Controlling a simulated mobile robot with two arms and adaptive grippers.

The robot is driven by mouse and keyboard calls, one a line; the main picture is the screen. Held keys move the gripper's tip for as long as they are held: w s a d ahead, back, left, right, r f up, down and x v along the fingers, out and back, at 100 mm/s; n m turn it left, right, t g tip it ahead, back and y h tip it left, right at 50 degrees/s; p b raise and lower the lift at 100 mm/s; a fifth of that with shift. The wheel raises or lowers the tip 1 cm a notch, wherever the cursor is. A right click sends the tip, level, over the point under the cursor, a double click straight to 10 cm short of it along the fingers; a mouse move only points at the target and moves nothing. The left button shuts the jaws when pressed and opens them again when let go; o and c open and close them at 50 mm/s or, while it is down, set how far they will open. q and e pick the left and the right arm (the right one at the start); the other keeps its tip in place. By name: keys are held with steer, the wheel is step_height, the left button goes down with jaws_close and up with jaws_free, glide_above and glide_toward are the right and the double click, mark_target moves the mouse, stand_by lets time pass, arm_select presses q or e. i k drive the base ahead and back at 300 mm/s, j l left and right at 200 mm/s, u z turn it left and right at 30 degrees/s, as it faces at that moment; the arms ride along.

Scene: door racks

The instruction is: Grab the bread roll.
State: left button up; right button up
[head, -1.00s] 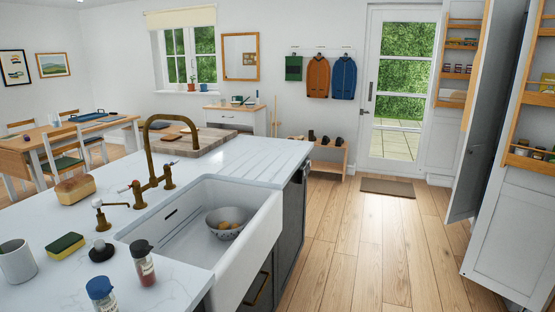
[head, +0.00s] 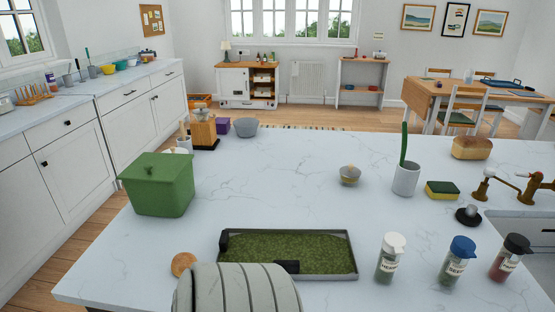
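A small round tan-brown object (head: 184,264) that looks like a bread roll is at the front left of the white island counter. It lies just left of a grey ribbed, rounded object (head: 238,290), which may partly hide it. I cannot tell if they touch. A larger bread loaf (head: 472,147) with a brown top lies at the counter's far right side.
A green lidded box (head: 158,185) stands left. Three shakers, including the white-capped one (head: 390,259), stand front right. The counter's middle (head: 285,190) is mostly clear.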

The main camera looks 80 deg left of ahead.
mark_target(182, 261)
steer(key=u, duration=3.1)
